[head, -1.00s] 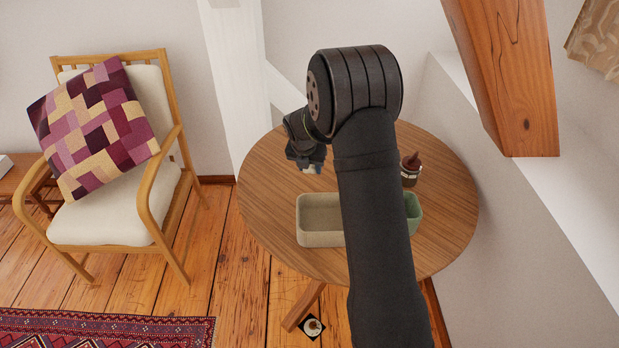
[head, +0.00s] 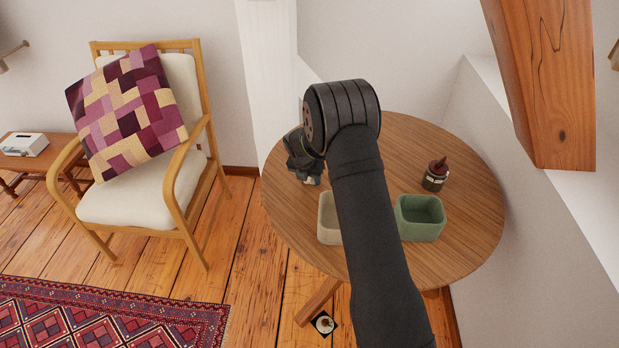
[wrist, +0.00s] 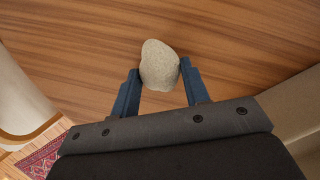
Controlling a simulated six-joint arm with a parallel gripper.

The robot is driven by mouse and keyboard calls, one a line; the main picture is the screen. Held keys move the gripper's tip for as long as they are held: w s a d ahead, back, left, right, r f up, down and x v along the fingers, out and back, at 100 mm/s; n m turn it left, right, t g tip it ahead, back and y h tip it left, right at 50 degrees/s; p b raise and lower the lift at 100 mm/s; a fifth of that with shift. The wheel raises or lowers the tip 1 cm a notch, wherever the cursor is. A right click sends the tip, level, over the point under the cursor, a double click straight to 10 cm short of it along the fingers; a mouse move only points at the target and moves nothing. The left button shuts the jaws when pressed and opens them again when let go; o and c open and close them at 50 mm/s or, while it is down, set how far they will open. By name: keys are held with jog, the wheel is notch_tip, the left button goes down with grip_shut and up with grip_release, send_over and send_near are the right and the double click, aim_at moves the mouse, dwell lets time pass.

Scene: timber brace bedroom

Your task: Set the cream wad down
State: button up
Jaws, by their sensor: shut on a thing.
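The cream wad (wrist: 160,66) is a rounded, speckled, stone-like lump. In the wrist view my gripper (wrist: 160,72) is shut on it, with one blue finger on each side. Wood-grained tabletop shows behind the wad; I cannot tell whether it touches the surface. In the head view my gripper (head: 310,180) is over the left part of the round wooden table (head: 465,215), behind and left of the beige tray. The wad is barely discernible there, mostly hidden by the gripper.
The beige tray (head: 327,222) is partly hidden by my arm. A green square container (head: 420,222) stands right of it, and a dark jar with a brown top (head: 435,177) behind. A timber brace (head: 545,80) rises at right. A cushioned armchair (head: 150,200) stands left.

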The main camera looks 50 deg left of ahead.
jog(key=shift+f, duration=0.35)
jog(key=shift+s+d+f, duration=0.1)
jog(key=shift+d+f, duration=0.05)
jog(key=shift+f, duration=0.2)
jog(key=o, duration=0.9)
jog(key=shift+r, duration=0.15)
jog(key=shift+o, duration=0.3)
jog(key=shift+r, duration=0.3)
jog(key=v, duration=1.2)
jog(key=shift+r, duration=0.25)
jog(key=shift+f, duration=0.1)
jog(key=x, duration=1.2)
jog(key=shift+f, duration=0.1)
